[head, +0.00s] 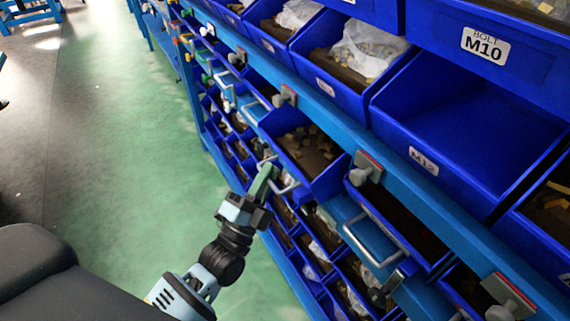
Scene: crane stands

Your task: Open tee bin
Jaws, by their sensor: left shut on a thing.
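My left gripper (266,178) comes up from the lower left and is shut on the metal handle (286,186) of a blue bin (328,182) in the row below the blue rail. This bin sticks out from the rack past its neighbours, and small brownish pieces (308,142) show inside its open top. No label on it can be read, so I cannot tell whether it is the tee bin. The fingertips partly hide the handle. My right gripper is not in view.
Above the rail (400,185) stand larger blue bins, one labelled M10 (484,45). Grey knobs (364,170) stick out along the rail. Another handled bin (375,238) is to the right, with smaller bins below. The green floor (130,160) at left is clear.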

